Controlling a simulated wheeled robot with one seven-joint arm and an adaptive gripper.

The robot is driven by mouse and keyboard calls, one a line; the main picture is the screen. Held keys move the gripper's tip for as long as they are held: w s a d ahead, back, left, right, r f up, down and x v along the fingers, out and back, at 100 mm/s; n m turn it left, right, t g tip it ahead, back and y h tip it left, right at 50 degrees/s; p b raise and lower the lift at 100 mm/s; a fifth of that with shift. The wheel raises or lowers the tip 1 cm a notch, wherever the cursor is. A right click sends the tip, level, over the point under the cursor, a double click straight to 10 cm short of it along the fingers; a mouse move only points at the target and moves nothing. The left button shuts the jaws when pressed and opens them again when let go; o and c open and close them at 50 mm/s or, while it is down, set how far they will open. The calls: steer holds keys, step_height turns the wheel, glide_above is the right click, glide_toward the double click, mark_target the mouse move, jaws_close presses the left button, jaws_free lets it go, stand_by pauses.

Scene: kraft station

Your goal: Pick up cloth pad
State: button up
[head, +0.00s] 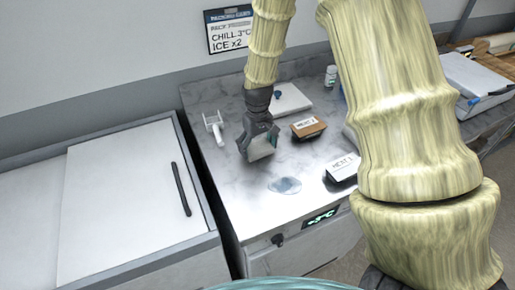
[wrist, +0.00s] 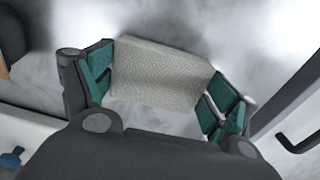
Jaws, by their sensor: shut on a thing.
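The cloth pad is a pale grey-beige textured block. In the wrist view the cloth pad (wrist: 160,75) spans the space between the teal-lined fingers of my gripper (wrist: 160,92). In the head view the cloth pad (head: 261,149) shows at the lower end of my gripper (head: 259,147), over the grey counter. My gripper is shut on the pad, with a finger against each end. I cannot tell whether the pad is lifted clear of the counter.
On the marbled counter (head: 235,185) stand a white handled tool (head: 217,130), a brown labelled box (head: 308,128), a black-and-white labelled pack (head: 342,170), a clear puddle-like patch (head: 285,185) and a white board (head: 290,100). A white chest lid (head: 120,200) lies left. The counter's front left is clear.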

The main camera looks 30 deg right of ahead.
mark_target(258, 147)
step_height(258, 147, up, 2)
steer(key=shift+r+b, duration=0.15)
steer(key=shift+b, duration=0.4)
steer(key=shift+s+r, duration=0.15)
steer(key=shift+r, duration=0.2)
steer(key=s+d+b, duration=0.1)
steer(key=s, duration=0.4)
steer(key=s+d+r+b, duration=0.1)
steer(key=s, duration=0.4)
steer(key=s+d+b, duration=0.1)
steer(key=s+b, duration=0.1)
steer(key=s, duration=0.3)
steer(key=shift+s+d+r, duration=0.1)
steer(key=shift+s+r, duration=0.1)
steer(key=shift+r, duration=0.05)
steer(key=shift+o, duration=1)
steer(key=shift+c, duration=0.9)
